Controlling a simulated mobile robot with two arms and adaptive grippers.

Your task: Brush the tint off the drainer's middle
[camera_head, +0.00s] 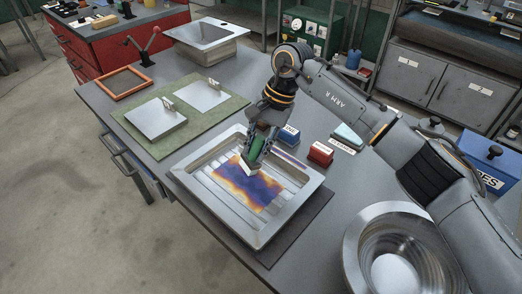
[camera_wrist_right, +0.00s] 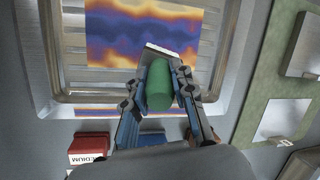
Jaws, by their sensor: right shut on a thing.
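The metal drainer (camera_head: 209,213) lies on the bench with a ribbed floor. A blue-purple tint patch with orange and yellow edges (camera_head: 255,192) covers its middle; the patch also shows in the right wrist view (camera_wrist_right: 135,35). My right gripper (camera_head: 256,150) is shut on a brush with a green handle (camera_wrist_right: 159,88) and a pale head (camera_wrist_right: 158,53). The brush is tilted, with its head at the patch's far edge; I cannot tell whether it touches the metal. A thin tinted strip (camera_head: 289,159) runs along the drainer's right side. My left gripper is not in view.
A blue block (camera_head: 287,136), a red block (camera_head: 320,153) and a teal-topped block (camera_head: 347,136) stand right of the drainer. A round metal bowl (camera_head: 354,268) is at the near right. A green mat (camera_head: 192,125) with metal plates lies beyond the drainer.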

